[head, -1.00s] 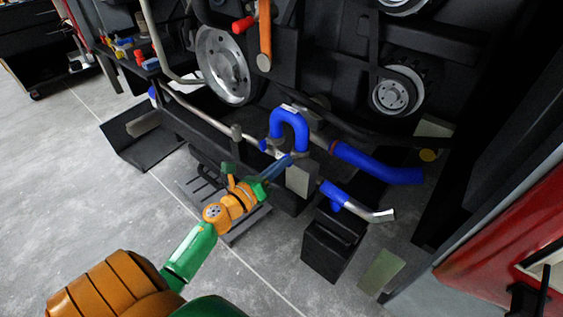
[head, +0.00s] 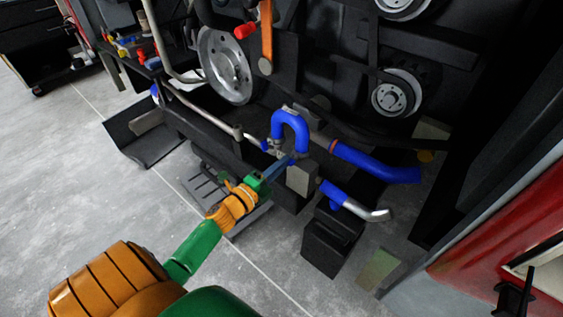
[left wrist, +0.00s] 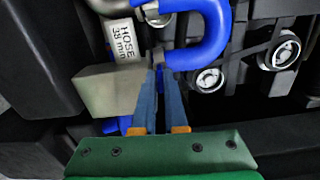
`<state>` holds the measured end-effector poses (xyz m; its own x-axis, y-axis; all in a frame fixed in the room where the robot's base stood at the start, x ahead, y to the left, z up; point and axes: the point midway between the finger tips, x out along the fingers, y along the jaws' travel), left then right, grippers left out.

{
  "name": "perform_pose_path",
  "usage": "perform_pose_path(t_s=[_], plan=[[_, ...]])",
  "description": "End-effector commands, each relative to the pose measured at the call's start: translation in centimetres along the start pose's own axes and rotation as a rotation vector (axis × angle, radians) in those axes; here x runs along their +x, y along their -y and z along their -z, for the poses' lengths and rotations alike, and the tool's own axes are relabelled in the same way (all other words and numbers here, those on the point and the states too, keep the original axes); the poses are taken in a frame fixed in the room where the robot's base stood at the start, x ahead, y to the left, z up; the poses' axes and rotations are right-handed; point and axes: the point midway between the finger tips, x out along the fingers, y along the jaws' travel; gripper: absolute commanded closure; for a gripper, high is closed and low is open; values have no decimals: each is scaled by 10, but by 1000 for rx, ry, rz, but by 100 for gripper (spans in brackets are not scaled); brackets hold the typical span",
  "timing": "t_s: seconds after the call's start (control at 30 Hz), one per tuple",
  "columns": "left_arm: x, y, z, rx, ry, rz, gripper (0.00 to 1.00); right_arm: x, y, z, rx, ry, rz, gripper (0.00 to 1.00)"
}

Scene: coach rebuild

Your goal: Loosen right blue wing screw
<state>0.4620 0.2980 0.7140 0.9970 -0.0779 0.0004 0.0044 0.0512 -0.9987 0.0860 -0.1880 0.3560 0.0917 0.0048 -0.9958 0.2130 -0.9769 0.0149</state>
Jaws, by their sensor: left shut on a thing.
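The blue U-shaped hose (head: 291,122) is on the lower front of the engine, with metal clamps at its two ends. It also shows in the left wrist view (left wrist: 212,40). My left gripper (head: 292,159) reaches in from the left, its tips at the clamp on the hose's right end. In the left wrist view its long blue fingers (left wrist: 158,72) are close together, shut on the small wing screw at the clamp. The screw is almost wholly hidden between the tips. My right gripper is not in view.
A blue hose (head: 375,163) and a blue-and-silver pipe (head: 357,205) lie to the right. A black box (head: 330,243) stands on the floor below. A grey block (left wrist: 108,90) sits close left of my fingers. Open floor is at left.

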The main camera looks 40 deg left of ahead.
Motion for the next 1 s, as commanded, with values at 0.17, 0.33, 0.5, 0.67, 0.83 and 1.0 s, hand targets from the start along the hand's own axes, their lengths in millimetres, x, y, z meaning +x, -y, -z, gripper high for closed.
perform_pose_path(t_s=[0.17, 0.33, 0.5, 0.67, 0.83, 1.0], plan=[[0, 0, 0, -165, 0, -2, 100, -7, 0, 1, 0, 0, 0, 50], [0, 0, 0, -326, -1, -1, 100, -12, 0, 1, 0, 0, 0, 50], [0, -1, 0, -488, 0, -2, 100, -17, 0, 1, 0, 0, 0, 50], [0, -2, 1, -640, 0, -1, 100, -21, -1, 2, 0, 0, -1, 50], [0, -3, 2, -801, 0, -2, 100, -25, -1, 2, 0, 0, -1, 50], [0, -4, 2, -961, 0, -2, 100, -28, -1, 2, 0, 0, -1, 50]])
